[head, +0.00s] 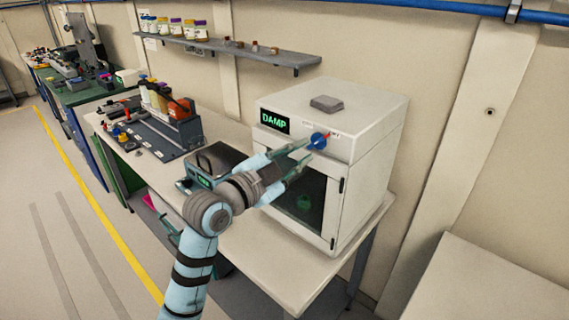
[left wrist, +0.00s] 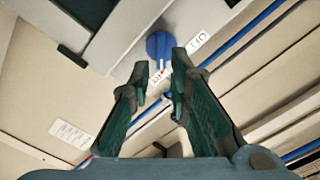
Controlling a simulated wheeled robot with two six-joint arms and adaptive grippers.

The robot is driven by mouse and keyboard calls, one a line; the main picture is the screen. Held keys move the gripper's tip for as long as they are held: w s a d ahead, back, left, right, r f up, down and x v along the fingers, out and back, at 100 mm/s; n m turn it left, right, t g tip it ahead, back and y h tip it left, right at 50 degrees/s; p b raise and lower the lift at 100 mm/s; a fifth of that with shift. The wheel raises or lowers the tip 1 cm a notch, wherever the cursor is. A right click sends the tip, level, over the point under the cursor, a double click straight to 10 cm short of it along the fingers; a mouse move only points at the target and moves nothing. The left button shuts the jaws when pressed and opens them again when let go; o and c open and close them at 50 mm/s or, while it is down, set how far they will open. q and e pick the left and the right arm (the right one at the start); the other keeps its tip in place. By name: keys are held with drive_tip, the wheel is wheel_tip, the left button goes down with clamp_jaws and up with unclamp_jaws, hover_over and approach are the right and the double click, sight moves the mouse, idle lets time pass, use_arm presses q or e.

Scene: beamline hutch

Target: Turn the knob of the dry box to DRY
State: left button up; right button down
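The dry box (head: 372,115) is a white cabinet with a dark window, standing on a bench in the head view. Its green display (head: 275,121) reads DAMP. The round blue knob (head: 319,141) sits on the front panel right of the display, with a red mark on it. In the left wrist view the knob (left wrist: 158,46) lies just beyond and between the fingertips, with small labels beside it, too small to read surely. My left gripper (head: 308,150) is open in front of the knob; its fingers are apart and contact cannot be told. My right gripper is out of view.
A small grey block (head: 326,103) lies on top of the dry box. A dark device (head: 219,160) stands left of it on the bench (head: 292,284). A wall shelf (head: 240,48) with several jars hangs behind. The bench front right of my arm is clear.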

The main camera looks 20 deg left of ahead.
use_arm(q)
drive_tip(key=v, duration=0.8)
drive_tip(key=s+a+f+n+g+y, duration=0.1)
drive_tip(key=s+f+n+g+y, duration=0.1)
drive_tip(key=f, duration=0.5)
drive_tip(key=s+f+n+g+y, duration=0.1)
drive_tip(key=s+f+n, duration=0.15)
drive_tip(key=f, duration=0.45)
drive_tip(key=s+a+f+n+g+y, duration=0.2)
drive_tip(key=s+f+n+g, duration=0.25)
drive_tip(key=s+f, duration=0.6)
drive_tip(key=s+a+f+n+g+y, duration=0.25)
drive_tip(key=s+f+g, duration=0.25)
drive_tip(key=s+f, duration=0.55)
drive_tip(key=s+a+f+n+g, duration=0.1)
drive_tip(key=s+f, duration=0.1)
drive_tip(key=f, duration=0.9)
drive_tip(key=s+a+f+n+g, duration=0.1)
drive_tip(key=s+f, duration=0.1)
drive_tip(key=f, duration=1)
drive_tip(key=s+f, duration=0.9)
drive_tip(key=s, duration=0.4)
drive_tip(key=shift+g, duration=0.45)
